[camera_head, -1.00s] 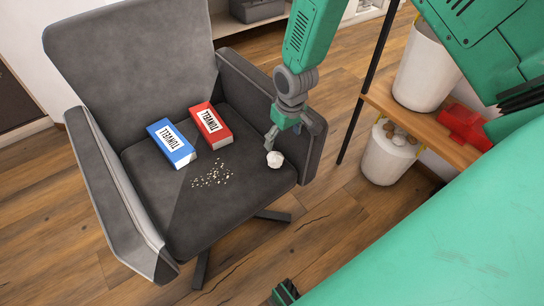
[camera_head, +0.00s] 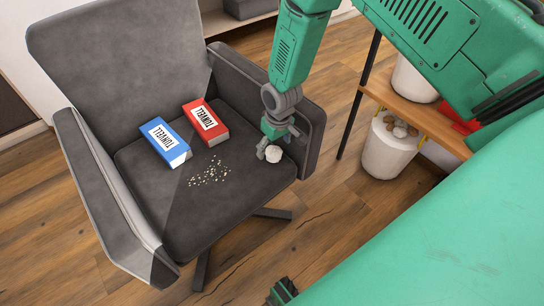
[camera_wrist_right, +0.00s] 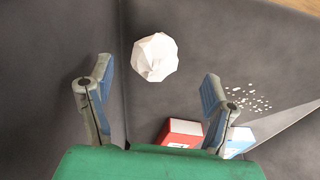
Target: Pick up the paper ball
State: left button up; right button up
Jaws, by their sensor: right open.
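The white paper ball (camera_head: 273,154) lies on the seat of the grey chair, near the armrest at the right. It also shows in the right wrist view (camera_wrist_right: 155,57), ahead of and between the two fingers. My right gripper (camera_head: 271,147) is low over the seat, close to the ball. In the right wrist view the right gripper (camera_wrist_right: 155,90) has its fingers spread apart with nothing between them. Whether a finger touches the ball, I cannot tell. Part of my left gripper (camera_head: 282,292) shows at the bottom edge; its fingers are not clear.
The grey chair (camera_head: 240,190) has raised armrests, one right beside my right gripper. A blue box (camera_head: 165,143), a red box (camera_head: 206,122) and scattered pale crumbs (camera_head: 209,170) lie on the seat. A wooden shelf (camera_head: 420,112) with a white bin (camera_head: 386,150) below stands at the right.

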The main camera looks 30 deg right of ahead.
aim_at(275, 150)
jog(key=f, duration=0.1)
jog(key=f+b, duration=0.1)
jog(key=f, duration=0.2)
jog(key=shift+w+d+f+b, duration=0.2)
jog(key=shift+d+b, duration=0.15)
jog(key=shift+a+f, duration=0.1)
jog(key=shift+f, duration=0.25)
jog(key=shift+w+a, duration=0.1)
jog(key=shift+a, duration=0.1)
jog(key=shift+a+r, duration=0.1)
jog(key=shift+r, duration=0.05)
jog(key=shift+a, duration=0.1)
jog(key=shift+c, duration=0.8)
jog(key=c, duration=0.6)
jog(key=shift+d, duration=0.3)
jog(key=shift+c, duration=0.5)
